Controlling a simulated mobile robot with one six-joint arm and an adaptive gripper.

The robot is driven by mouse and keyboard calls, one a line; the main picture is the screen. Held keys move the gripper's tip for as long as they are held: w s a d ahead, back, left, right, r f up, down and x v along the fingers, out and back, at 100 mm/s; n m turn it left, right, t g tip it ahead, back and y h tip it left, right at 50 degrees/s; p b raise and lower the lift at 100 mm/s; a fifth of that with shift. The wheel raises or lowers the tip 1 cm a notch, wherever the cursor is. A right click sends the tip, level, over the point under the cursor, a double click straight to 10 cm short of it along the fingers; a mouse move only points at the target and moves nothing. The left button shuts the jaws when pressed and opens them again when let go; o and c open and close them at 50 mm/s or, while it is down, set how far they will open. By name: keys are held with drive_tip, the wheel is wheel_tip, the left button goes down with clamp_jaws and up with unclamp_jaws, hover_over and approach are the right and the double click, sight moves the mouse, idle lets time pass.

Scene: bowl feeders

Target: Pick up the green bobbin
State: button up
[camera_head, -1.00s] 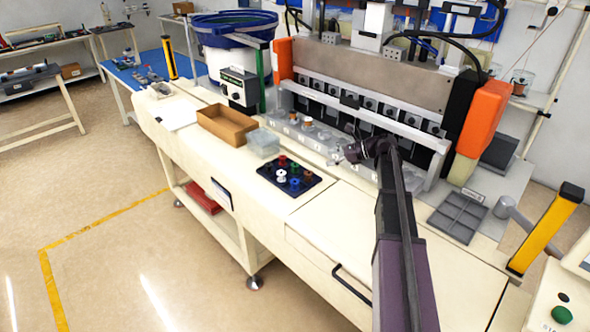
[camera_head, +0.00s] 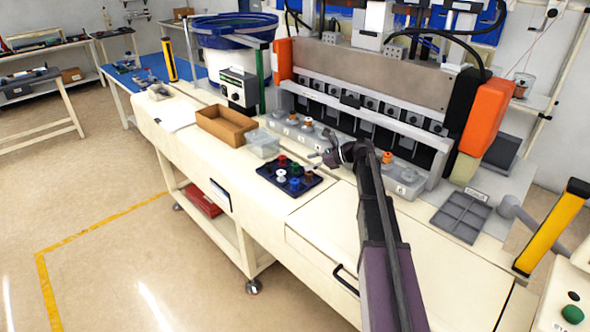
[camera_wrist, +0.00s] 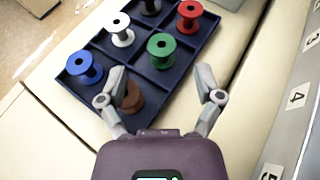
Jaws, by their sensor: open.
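The green bobbin (camera_wrist: 161,47) stands upright in a compartment of the dark blue tray (camera_wrist: 204,40) in the wrist view. It also shows small in the head view (camera_head: 297,169). My gripper (camera_wrist: 161,74) is open and empty. Its fingertips are spread to the left and right, a little nearer the picture's bottom than the green bobbin. The left finger partly covers the brown bobbin (camera_wrist: 130,97). In the head view my gripper (camera_head: 322,158) is at the tray's right side, by the green bobbin.
Blue (camera_wrist: 84,66), white (camera_wrist: 119,30) and red (camera_wrist: 189,14) bobbins stand around the green one, with a dark bobbin (camera_wrist: 150,5) at the top edge. A numbered grey fixture (camera_head: 400,178) runs behind the tray. A clear box (camera_head: 263,143) and cardboard box (camera_head: 226,126) stand left.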

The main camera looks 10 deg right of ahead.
sight(296, 164)
drive_tip(key=shift+a, duration=0.1)
drive_tip(key=shift+b+x, duration=0.9)
drive_tip(key=shift+x, duration=1.65)
drive_tip(key=shift+r, duration=0.1)
drive_tip(key=c, duration=1)
